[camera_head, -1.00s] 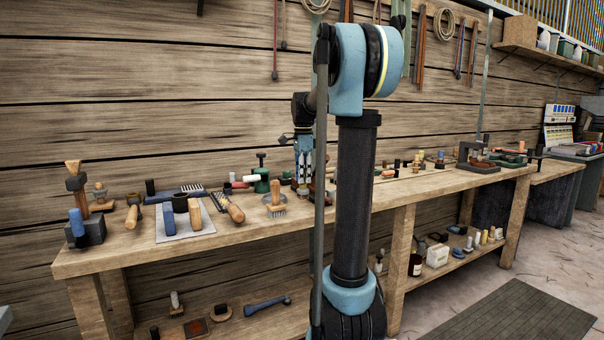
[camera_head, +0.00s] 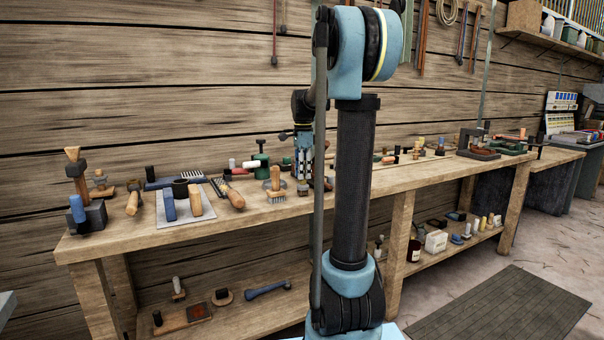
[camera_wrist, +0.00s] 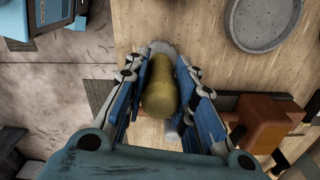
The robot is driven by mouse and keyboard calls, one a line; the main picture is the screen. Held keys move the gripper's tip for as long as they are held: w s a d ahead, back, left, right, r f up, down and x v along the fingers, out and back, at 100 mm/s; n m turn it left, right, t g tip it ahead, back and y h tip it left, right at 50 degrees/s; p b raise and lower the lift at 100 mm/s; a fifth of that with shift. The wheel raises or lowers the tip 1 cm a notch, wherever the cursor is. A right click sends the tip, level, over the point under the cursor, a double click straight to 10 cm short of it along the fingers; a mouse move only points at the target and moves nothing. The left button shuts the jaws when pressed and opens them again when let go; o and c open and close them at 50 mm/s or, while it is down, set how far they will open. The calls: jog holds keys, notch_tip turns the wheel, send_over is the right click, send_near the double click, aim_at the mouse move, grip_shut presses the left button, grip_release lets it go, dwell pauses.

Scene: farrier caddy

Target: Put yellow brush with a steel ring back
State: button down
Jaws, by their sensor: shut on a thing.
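The yellow brush (camera_wrist: 160,88) sits lengthwise between the two blue fingers of my gripper (camera_wrist: 163,70) in the wrist view. Its rounded yellow handle faces the camera. A pale grey rounded part (camera_wrist: 160,47) shows at its far end; I cannot tell whether it is the steel ring. My gripper is shut on the brush, with wooden bench top below. In the head view my gripper (camera_head: 303,172) points down over the middle of the bench, partly behind my arm. The brush cannot be made out there.
A round grey dish (camera_wrist: 240,38) lies beyond the fingers to the right in the wrist view. An orange-brown block (camera_wrist: 268,122) is close to the right finger. A wooden brush (camera_head: 275,185) stands left of my gripper. The bench (camera_head: 250,217) is crowded with tools.

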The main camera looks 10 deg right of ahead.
jog(key=shift+f, duration=0.45)
dwell(0.3)
jog(key=c, duration=1.2)
grip_release()
jog(key=shift+c, duration=0.2)
jog(key=shift+r, duration=0.15)
notch_tip(320, 180, up, 12)
jog(key=shift+f, duration=0.2)
